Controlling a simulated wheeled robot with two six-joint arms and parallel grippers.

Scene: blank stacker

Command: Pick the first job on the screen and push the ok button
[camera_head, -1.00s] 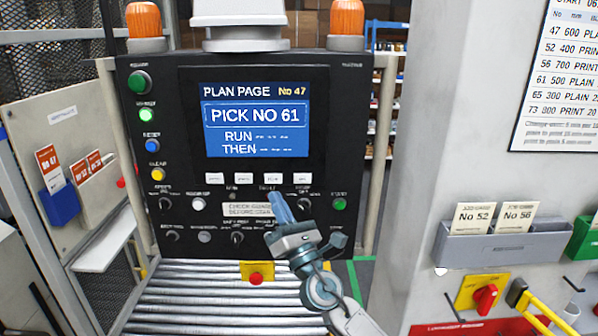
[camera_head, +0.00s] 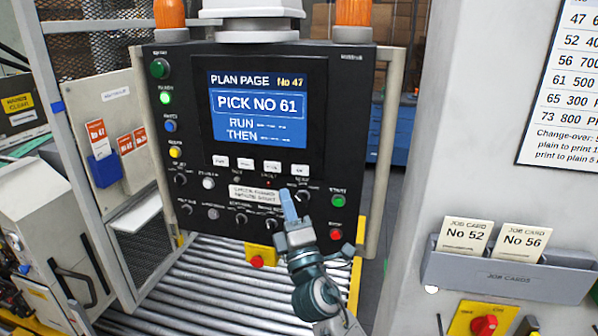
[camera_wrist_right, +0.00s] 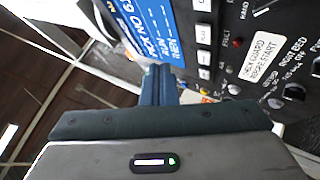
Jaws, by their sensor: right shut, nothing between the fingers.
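The screen (camera_head: 258,112) on the black control panel reads "PLAN PAGE No 47", "PICK NO 61", then "RUN" and "THEN" with dashes. The PICK NO 61 line has a box around it. A row of white buttons (camera_head: 245,163) sits under the screen; their labels are too small to read. My right gripper (camera_head: 287,203) is shut and empty, its fingertips in front of the lower panel, below the right part of the button row. The right wrist view shows the shut fingers (camera_wrist_right: 157,85) beside the tilted screen (camera_wrist_right: 155,32). I cannot tell if they touch the panel. My left gripper is not in view.
A green start button (camera_head: 338,201) and a red button (camera_head: 336,234) are on the panel's right. Rollers (camera_head: 215,285) lie below. A grey holder (camera_head: 505,276) with job cards No 52 and No 56 is on the right wall. Orange lamps (camera_head: 353,12) stand on top.

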